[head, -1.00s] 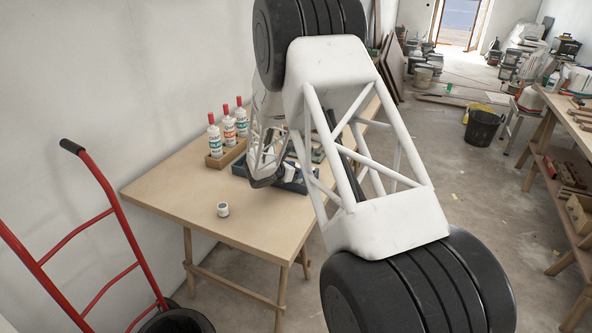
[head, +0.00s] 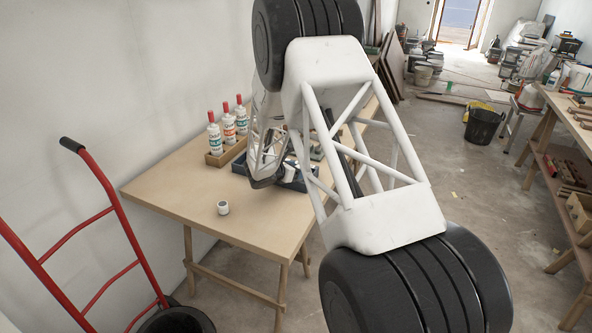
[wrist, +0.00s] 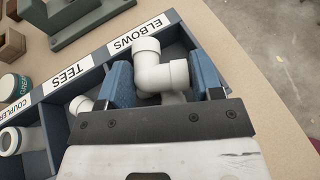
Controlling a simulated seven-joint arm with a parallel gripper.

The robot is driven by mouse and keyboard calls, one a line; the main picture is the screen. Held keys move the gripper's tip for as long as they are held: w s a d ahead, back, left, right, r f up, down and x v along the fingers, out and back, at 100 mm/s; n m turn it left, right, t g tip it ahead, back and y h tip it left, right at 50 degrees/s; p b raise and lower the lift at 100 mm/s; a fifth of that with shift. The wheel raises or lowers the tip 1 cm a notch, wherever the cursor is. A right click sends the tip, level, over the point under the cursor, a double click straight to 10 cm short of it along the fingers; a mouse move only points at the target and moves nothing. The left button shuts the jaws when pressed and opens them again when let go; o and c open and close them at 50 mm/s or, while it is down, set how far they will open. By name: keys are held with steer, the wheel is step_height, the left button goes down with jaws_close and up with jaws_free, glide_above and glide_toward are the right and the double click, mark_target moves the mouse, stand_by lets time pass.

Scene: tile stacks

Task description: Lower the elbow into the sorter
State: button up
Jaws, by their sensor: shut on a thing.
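The white pipe elbow (wrist: 148,60) is between the blue fingers of my gripper (wrist: 163,78) in the wrist view. My gripper is shut on it. The elbow is over the compartment labelled ELBOWS of the blue sorter (wrist: 92,76); its height above the floor there is hard to tell. Another white surface (wrist: 173,97) shows just below it, and I cannot tell whether it is a separate fitting. White fittings lie in the TEES and COUPLERS compartments. In the head view the sorter (head: 297,184) is partly hidden by my arm, and the held elbow cannot be made out.
A grey-green tool or block (wrist: 85,18) stands on the table behind the sorter. A small jar (head: 223,208) stands on the table (head: 180,195) near its front. Red-capped bottles (head: 228,124) stand in a wooden tray to the left. The table's front left is mostly clear.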

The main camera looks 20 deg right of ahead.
steer(key=shift+f, duration=0.4)
stand_by(0.3)
steer(key=o, duration=1)
steer(key=shift+v, duration=3.9)
steer(key=shift+r, duration=0.1)
